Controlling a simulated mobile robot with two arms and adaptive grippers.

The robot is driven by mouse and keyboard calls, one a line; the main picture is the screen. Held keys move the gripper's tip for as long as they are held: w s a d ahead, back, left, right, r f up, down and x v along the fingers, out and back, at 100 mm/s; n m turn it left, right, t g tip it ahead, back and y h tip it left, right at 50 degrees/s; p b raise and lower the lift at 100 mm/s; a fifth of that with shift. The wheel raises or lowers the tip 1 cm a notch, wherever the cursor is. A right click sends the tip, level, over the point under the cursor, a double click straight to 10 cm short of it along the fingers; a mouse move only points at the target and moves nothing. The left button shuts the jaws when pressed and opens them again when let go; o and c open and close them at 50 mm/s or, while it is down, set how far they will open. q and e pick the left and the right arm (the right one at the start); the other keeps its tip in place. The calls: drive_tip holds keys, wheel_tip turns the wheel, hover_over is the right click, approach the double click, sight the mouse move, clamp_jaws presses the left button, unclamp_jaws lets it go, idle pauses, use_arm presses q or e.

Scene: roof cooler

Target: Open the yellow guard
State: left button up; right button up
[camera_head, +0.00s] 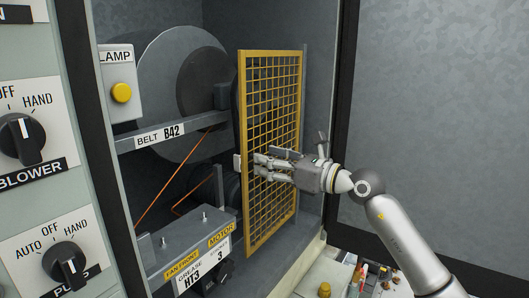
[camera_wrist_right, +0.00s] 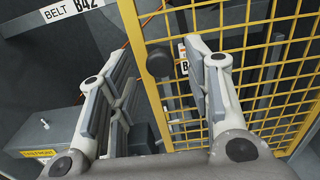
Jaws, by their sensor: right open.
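The yellow guard (camera_head: 272,52) is an upright mesh panel in a yellow frame, at the right of the open cabinet bay. A small pale tab (camera_head: 237,163) shows at its left edge. In the right wrist view the guard (camera_wrist_right: 133,40) fills the right side, and a dark round knob (camera_wrist_right: 159,62) shows near its left edge, between my fingers in the picture. My right gripper (camera_head: 258,166) is open in front of the guard, its fingers pointing left towards that edge. I cannot tell whether it touches. My left gripper is not in view.
A large grey pulley wheel (camera_head: 155,70) and an orange belt (camera_head: 172,185) sit left of the guard. A lamp box (camera_head: 121,70) and control panel (camera_head: 30,190) stand further left. A grey box (camera_head: 185,240) is below. Small items (camera_head: 370,275) lie at the lower right.

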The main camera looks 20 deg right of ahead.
drive_tip(key=shift+x, duration=1)
drive_tip(key=shift+c, duration=0.3)
clamp_jaws()
